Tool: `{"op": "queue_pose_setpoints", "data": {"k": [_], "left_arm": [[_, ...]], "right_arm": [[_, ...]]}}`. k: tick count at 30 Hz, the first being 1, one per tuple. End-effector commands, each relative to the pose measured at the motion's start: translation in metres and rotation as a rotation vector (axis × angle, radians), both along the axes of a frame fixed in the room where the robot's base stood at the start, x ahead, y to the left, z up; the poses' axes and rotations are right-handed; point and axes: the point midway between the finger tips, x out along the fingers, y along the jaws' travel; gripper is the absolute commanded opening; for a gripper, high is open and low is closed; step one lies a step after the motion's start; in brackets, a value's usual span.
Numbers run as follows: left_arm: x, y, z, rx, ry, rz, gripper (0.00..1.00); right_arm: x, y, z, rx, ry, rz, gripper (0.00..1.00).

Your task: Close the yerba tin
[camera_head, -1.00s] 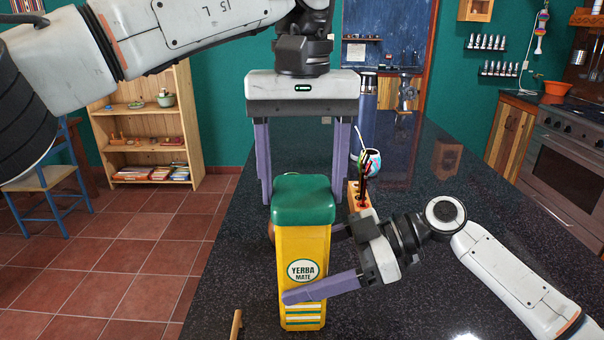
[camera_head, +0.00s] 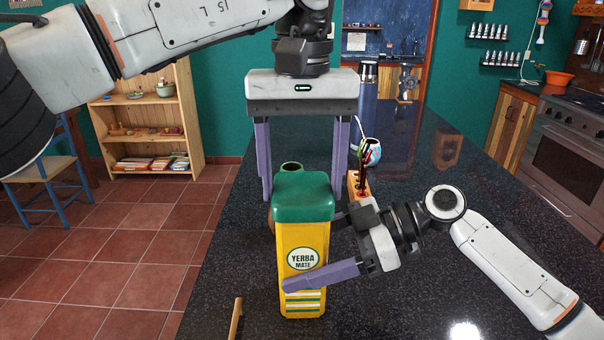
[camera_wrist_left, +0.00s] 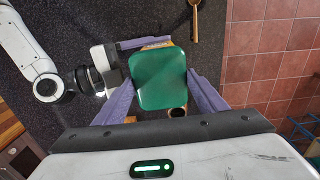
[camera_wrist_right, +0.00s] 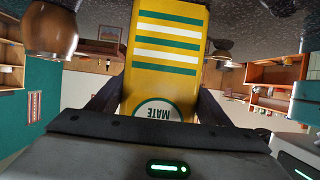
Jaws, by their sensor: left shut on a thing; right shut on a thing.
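The yellow yerba tin (camera_head: 303,265) stands upright on the dark counter, with its green lid (camera_head: 303,197) on top. I cannot tell whether the lid is fully seated. My right gripper (camera_head: 315,250) comes from the right and is shut on the tin's body, which also fills the right wrist view (camera_wrist_right: 165,55).
A wooden rack (camera_head: 357,186) and a colourful round cup (camera_head: 370,151) stand behind the tin to the right. A wooden spoon (camera_head: 236,318) lies front left. The counter at right front is clear.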

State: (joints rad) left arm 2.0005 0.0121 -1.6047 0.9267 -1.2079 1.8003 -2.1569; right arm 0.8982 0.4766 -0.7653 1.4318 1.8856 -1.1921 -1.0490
Motion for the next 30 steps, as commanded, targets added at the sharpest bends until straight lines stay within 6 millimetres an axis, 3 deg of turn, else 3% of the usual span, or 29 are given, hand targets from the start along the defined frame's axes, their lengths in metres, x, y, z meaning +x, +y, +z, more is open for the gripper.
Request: {"op": "queue_pose_setpoints", "data": {"k": [10, 11, 15, 24, 30], "left_arm": [[0.0, 0.0, -0.007, -0.001, -0.001, 0.0, 0.44], [0.0, 0.0, -0.007, -0.001, -0.001, 0.0, 0.67], [0.0, 0.0, -0.007, 0.0, -0.001, 0.0, 0.87], [0.0, 0.0, -0.005, 0.0, -0.001, 0.0, 0.87], [0.0, -0.001, 0.022, -0.002, -0.003, 0.001, 0.87]], "right_arm": [[0.0, 0.0, 0.001, 0.001, 0.0, -0.001, 0.32], [0.0, 0.0, 0.001, 0.001, 0.0, -0.001, 0.32], [0.0, 0.0, 0.001, 0.001, 0.0, -0.001, 0.32], [0.0, 0.0, 0.001, 0.001, 0.0, -0.001, 0.32], [0.0, 0.0, 0.001, 0.001, 0.0, -0.001, 0.32]]}}
